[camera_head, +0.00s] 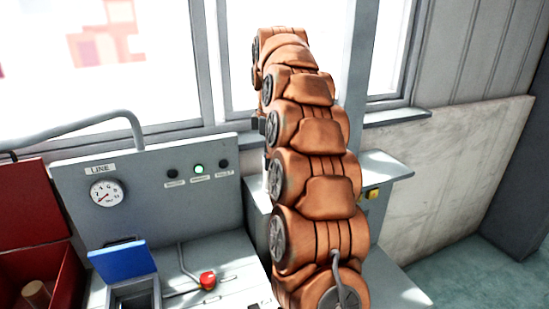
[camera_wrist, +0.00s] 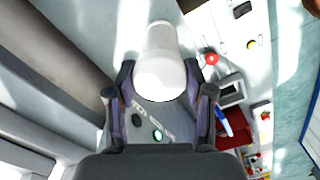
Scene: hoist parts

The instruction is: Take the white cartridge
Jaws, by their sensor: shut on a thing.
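The white cartridge (camera_wrist: 160,62) is a pale, smooth cylinder in the wrist view, sitting between the two dark fingers of my gripper (camera_wrist: 158,88). My gripper is shut on it. The cartridge's far end points toward the top of the wrist view, and its near end lies between the fingers. It looks held up in the air, with the grey panel behind and below it. In the head view my own orange arm hides the cartridge and nearly all of the gripper.
A grey console (camera_head: 140,195) carries a gauge (camera_head: 107,193), a lit green lamp (camera_head: 198,169) and a red knob (camera_head: 208,280). A blue lid (camera_head: 122,260) stands open over a square grey well (camera_head: 135,294). A red bin (camera_head: 38,270) is at left; windows stand behind.

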